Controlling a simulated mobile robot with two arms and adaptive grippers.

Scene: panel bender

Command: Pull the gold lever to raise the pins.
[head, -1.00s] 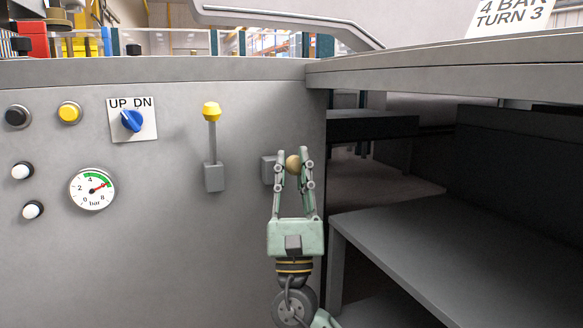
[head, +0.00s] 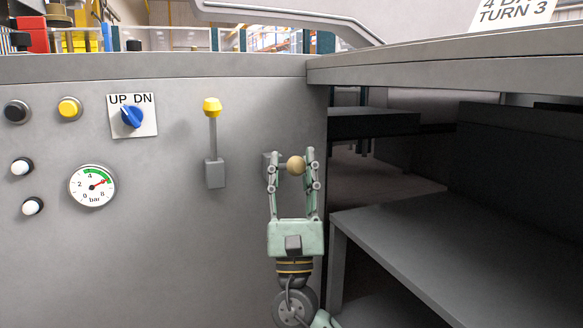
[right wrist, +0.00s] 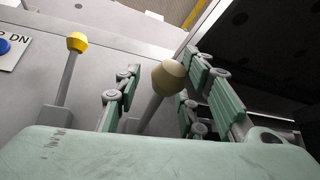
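The gold lever's round knob (head: 296,165) stands out from the grey panel near its right edge. It also shows in the right wrist view (right wrist: 169,77), on a grey rod that slants up between my fingers. My right gripper (head: 293,157) is open, with one finger on each side of the knob. Gaps show between the knob and both fingers in the head view. The lever's mount on the panel is partly hidden behind the left finger. My left gripper is in neither view.
A yellow-knobbed lever (head: 212,108) stands to the left on the same panel. Farther left are a blue UP/DN switch (head: 132,117), a pressure gauge (head: 93,186) and several buttons. A grey shelf (head: 470,240) lies to the right, under the tabletop (head: 440,62).

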